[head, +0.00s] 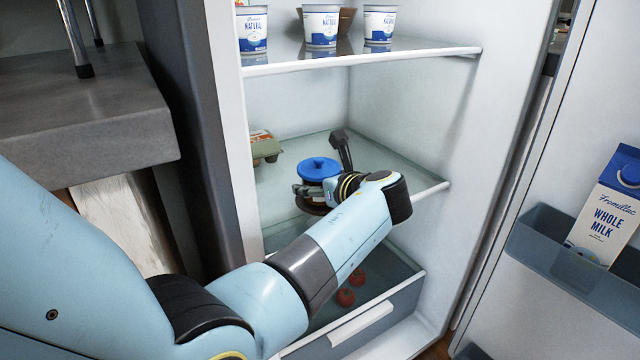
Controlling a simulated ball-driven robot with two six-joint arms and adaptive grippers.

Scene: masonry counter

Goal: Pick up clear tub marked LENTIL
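A clear tub with a blue lid (318,168) and dark contents stands on the middle glass shelf of the open fridge. Its lower part is partly hidden behind my gripper, and I cannot read a marking on it. My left gripper (319,160) reaches in from the lower left and is at the tub. Its dark fingers are spread wide, one in front of the tub's left side and one pointing up at its right. I cannot tell whether a finger touches the tub. My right gripper is not in view.
Yogurt cups (321,25) stand on the shelf above (400,52). An egg carton (264,146) is left of the tub. Tomatoes (350,285) lie in the drawer below. A milk carton (607,210) stands in the door bin. The shelf right of the gripper is clear.

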